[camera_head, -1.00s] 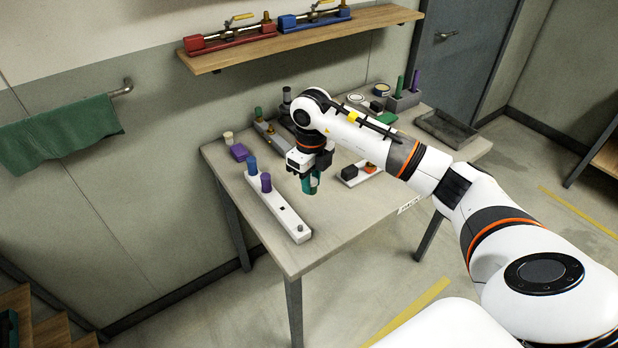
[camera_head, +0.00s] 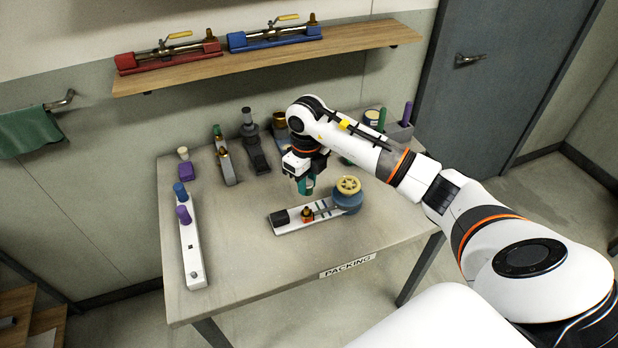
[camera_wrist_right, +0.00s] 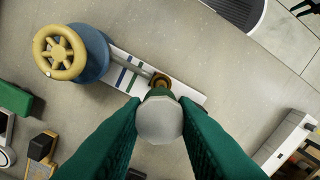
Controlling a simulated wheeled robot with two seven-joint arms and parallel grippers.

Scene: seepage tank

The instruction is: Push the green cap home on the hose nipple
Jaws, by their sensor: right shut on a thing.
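My right gripper (camera_head: 305,186) is shut on the green cap (camera_head: 306,184) and holds it above the table, just behind the white base in the head view. In the right wrist view, the pale grey round end of the held piece (camera_wrist_right: 160,119) sits between my two green fingers. The brass hose nipple (camera_head: 307,213) stands on the white base (camera_head: 287,226); it also shows in the wrist view (camera_wrist_right: 161,82), partly hidden behind the held piece. I cannot tell whether the cap touches the nipple; in the head view they look apart. My left gripper is not in view.
A blue drum with a yellow wheel (camera_head: 348,186) stands at the right end of the white base. A white bar (camera_head: 191,250) with purple and blue pegs lies at the left. Several fittings stand along the back. The table's front (camera_head: 240,270) is clear.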

